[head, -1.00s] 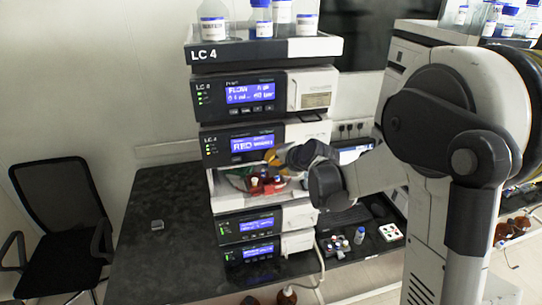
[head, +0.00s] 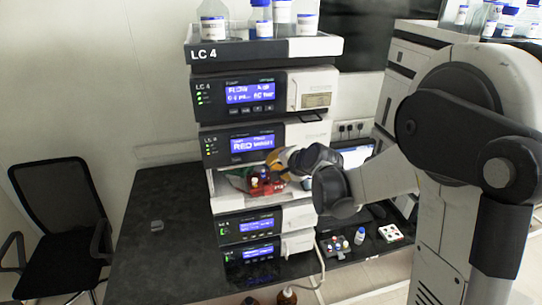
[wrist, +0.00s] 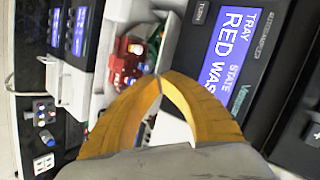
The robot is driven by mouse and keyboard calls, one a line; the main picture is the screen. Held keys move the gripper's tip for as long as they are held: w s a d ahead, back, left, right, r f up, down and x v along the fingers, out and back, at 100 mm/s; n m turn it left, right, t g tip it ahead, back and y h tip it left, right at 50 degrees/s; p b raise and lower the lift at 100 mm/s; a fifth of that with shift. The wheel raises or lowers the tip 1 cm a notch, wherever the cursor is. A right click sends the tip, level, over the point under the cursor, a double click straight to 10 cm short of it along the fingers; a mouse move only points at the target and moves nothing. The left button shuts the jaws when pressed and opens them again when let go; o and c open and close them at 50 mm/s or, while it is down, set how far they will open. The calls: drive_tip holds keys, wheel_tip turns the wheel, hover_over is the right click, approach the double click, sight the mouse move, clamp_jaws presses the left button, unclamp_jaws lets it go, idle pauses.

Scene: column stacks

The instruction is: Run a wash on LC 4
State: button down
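The LC 4 stack (head: 262,48) stands on the dark bench. Its autosampler display (head: 252,143) reads "RED WASH" in the head view. In the wrist view the same display (wrist: 232,55) shows TRAY RED and STATE beginning "WAS", with the end cut off. Below it, the open bay holds a red tray (head: 264,181), also in the wrist view (wrist: 130,50), with a vial in it. My gripper (wrist: 160,78) has two yellow fingers whose tips meet, with nothing seen between them. It is in front of the autosampler, beside the display and bay.
Bottles (head: 262,18) stand on top of the stack. A pump module (head: 252,93) sits above the autosampler, and two more modules are below. A black chair (head: 60,215) is at left. Small vials and a white rack (head: 390,232) are on the bench at right.

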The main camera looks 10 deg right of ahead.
drive_tip(key=s, duration=0.5)
idle(0.7)
drive_tip(key=s+f+n+g+h+b, duration=0.3)
drive_tip(key=s+f+n+b, duration=0.8)
drive_tip(key=s+f+b, duration=1.6)
drive_tip(key=b, duration=0.4)
drive_tip(key=shift+s+g, duration=0.35)
drive_tip(key=shift+g, duration=0.05)
